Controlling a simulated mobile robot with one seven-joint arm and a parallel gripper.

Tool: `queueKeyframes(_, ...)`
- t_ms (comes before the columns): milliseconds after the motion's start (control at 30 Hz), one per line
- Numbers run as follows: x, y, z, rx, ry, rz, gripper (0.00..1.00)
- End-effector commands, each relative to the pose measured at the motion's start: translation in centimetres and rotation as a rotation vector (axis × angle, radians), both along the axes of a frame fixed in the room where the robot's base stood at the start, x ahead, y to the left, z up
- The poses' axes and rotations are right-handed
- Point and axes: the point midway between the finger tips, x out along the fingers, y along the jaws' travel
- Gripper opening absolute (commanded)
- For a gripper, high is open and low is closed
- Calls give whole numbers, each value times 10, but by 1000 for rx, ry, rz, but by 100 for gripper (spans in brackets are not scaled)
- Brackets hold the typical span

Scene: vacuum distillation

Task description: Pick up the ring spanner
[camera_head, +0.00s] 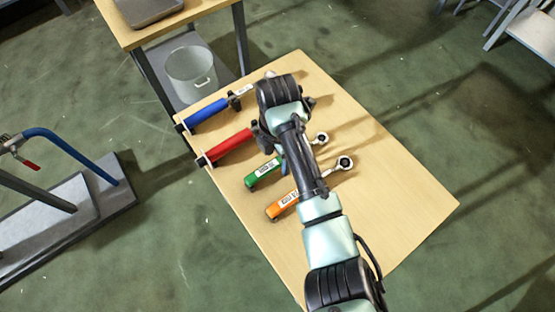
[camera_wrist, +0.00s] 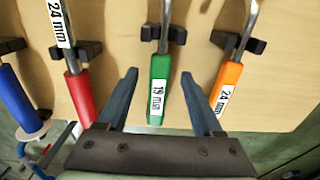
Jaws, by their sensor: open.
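Several long-handled tools lie side by side on the wooden table. The green-handled tool (camera_head: 262,173) is labelled 19 mm in the wrist view (camera_wrist: 159,92). The orange-handled tool (camera_head: 282,206) is labelled 24 mm in the wrist view (camera_wrist: 227,88). Both have rounded, ring-like heads in the head view. Red (camera_head: 228,147) and blue (camera_head: 208,112) handled tools lie farther left; my arm partly covers them, and I cannot make out their heads. Which is the ring spanner is not certain. My gripper (camera_wrist: 159,75) is open and empty, its fingers on either side of the green handle in the wrist view.
The tools rest on small black holders (camera_wrist: 242,42) on the table (camera_head: 405,205). The table's right side is clear. A grey metal stand (camera_head: 115,190) is at the left.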

Motion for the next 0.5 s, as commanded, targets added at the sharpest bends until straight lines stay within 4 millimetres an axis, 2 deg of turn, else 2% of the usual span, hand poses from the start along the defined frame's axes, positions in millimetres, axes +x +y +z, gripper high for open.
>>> queueKeyframes(133, -1, 0, -18, -1, 2, 0, 68)
queueKeyframes(400, 0, 0, -22, 0, -1, 1, 68)
queueKeyframes(433, 0, 0, -22, 0, -1, 1, 66)
queueKeyframes(500, 0, 0, -22, 0, -1, 0, 53)
